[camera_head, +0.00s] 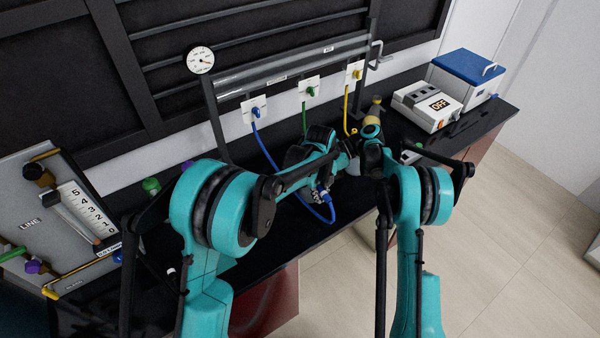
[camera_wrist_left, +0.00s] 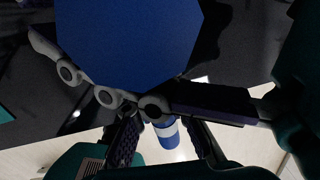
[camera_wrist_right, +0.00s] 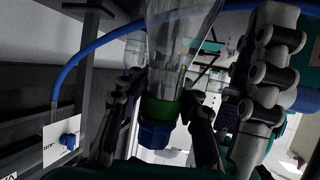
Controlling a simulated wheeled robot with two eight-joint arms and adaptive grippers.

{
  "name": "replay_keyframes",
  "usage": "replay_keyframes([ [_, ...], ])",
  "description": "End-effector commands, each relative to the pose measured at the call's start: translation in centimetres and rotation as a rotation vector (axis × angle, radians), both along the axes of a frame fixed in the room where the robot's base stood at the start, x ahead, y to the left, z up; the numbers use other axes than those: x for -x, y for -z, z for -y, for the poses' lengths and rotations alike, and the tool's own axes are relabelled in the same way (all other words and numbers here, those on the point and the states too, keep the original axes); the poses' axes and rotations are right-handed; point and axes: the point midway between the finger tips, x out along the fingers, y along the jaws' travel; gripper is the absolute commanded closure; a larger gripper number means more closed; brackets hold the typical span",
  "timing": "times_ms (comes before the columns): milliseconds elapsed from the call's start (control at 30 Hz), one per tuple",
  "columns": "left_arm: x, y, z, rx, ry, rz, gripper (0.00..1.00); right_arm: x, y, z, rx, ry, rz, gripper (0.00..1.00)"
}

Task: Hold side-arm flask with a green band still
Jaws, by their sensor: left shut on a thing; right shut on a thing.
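The side-arm flask with a green band (camera_wrist_right: 160,108) is clear glass. In the right wrist view its neck, with the green band and a blue cap (camera_wrist_right: 156,133), lies between the fingers of my right gripper (camera_wrist_right: 158,125), which is shut on it. My arms hide most of the flask in the head view. My left gripper (camera_head: 322,192) is close by, at the bench's front edge, shut on what looks like the blue hose (camera_head: 327,214). The left wrist view shows a blue and white piece (camera_wrist_left: 166,131) between its fingers; a large blue shape (camera_wrist_left: 130,40) fills the top.
Blue, green (camera_head: 305,115) and yellow (camera_head: 347,115) hoses hang from valve plates behind. A grey device reading OFF (camera_head: 428,104) and a blue-lidded box (camera_head: 467,73) stand at right. A yellow-banded vessel (camera_head: 371,124) stands behind my grippers. A panel (camera_head: 75,215) stands at left.

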Motion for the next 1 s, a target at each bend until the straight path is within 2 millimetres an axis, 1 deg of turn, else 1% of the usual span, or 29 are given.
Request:
replay_keyframes([
  [67, 0.0, 0.0, 0.0, 0.0, 0.0, 0.0, 1.0, 0.0, 0.1, 0.0, 0.001, 0.0, -0.001, 0.86],
  [100, 0.0, 0.0, 0.0, 0.0, 0.0, 0.0, 1.0, 0.0, 0.1, 0.0, 0.001, 0.0, -0.001, 0.62],
  [167, 0.0, 0.0, 0.0, 0.0, 0.0, 0.0, 1.0, 0.0, 0.1, 0.0, 0.001, 0.0, -0.001, 0.47],
  [200, 0.0, 0.0, 0.0, 0.0, 0.0, 0.0, 1.0, 0.0, 0.1, 0.0, 0.001, 0.0, -0.001, 0.42],
  [467, 0.0, 0.0, 0.0, 0.0, 0.0, 0.0, 1.0, 0.0, 0.0, 0.0, 0.001, 0.0, 0.0, 0.42],
  [567, 0.0, 0.0, 0.0, 0.0, 0.0, 0.0, 1.0, -0.2, -0.2, 0.4, 0.001, 0.001, 0.0, 0.42],
  [667, 0.0, 0.0, 0.0, 0.0, 0.0, 0.0, 1.0, -0.5, -0.6, 1.5, 0.001, 0.003, 0.001, 0.42],
  [900, 0.0, 0.0, -0.1, -0.001, -0.001, 0.001, 1.0, -1.5, -2.0, 4.9, 0.0, 0.002, -0.001, 0.42],
  [1000, 0.0, 0.0, -0.1, -0.001, -0.001, 0.001, 1.0, -1.9, -2.5, 6.0, 0.0, 0.001, -0.001, 0.42],
])
